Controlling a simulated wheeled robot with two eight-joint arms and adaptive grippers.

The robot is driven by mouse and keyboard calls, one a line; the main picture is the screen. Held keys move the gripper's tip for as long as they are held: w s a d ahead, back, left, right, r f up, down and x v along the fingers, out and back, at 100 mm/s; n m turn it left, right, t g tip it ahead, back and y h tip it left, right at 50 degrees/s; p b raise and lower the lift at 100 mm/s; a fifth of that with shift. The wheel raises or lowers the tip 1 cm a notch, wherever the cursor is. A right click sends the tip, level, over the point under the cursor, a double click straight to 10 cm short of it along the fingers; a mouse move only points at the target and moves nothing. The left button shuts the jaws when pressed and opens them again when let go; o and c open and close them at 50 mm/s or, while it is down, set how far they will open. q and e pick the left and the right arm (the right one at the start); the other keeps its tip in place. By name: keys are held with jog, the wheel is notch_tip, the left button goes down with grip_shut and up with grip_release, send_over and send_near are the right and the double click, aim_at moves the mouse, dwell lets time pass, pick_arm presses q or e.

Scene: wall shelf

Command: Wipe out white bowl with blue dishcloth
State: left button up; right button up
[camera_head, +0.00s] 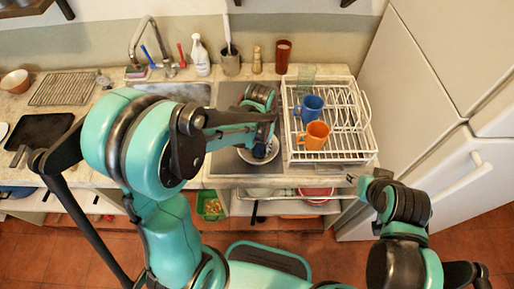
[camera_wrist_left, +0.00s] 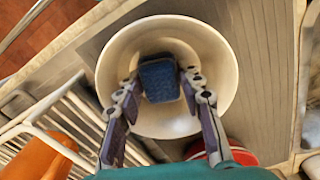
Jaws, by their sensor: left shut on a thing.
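The white bowl (camera_wrist_left: 219,60) stands on the counter and fills the middle of the left wrist view. In the head view the bowl (camera_head: 262,158) is partly hidden by my left arm and gripper. The blue dishcloth (camera_wrist_left: 160,78) is a small folded block over the inside of the bowl. My left gripper (camera_wrist_left: 160,92) is shut on the cloth, with a fingertip on each side of it. I cannot tell whether the cloth touches the bowl. My right gripper (camera_head: 362,183) is in front of the counter at the right, away from the bowl; its fingers are too small to read.
A white dish rack (camera_head: 340,158) with a blue mug (camera_head: 309,107) and an orange mug (camera_head: 313,135) stands right of the bowl. The sink (camera_head: 190,93) is at the left. A white fridge (camera_head: 440,120) bounds the right side. A red object (camera_wrist_left: 240,156) shows below the bowl in the wrist view.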

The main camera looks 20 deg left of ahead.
pick_arm(q)
jog(key=shift+w, duration=0.45)
jog(key=shift+w+a, duration=0.1)
jog(key=shift+a, duration=0.25)
jog(key=shift+a+r, duration=0.1)
jog(key=shift+r, duration=0.4)
jog(key=r+p, duration=0.4)
jog(key=r, duration=0.1)
jog(key=r+p, duration=0.2)
jog(key=r, duration=0.1)
jog(key=shift+s+r+p, duration=0.1)
jog(key=shift+s+p, duration=0.2)
jog(key=shift+p, duration=0.05)
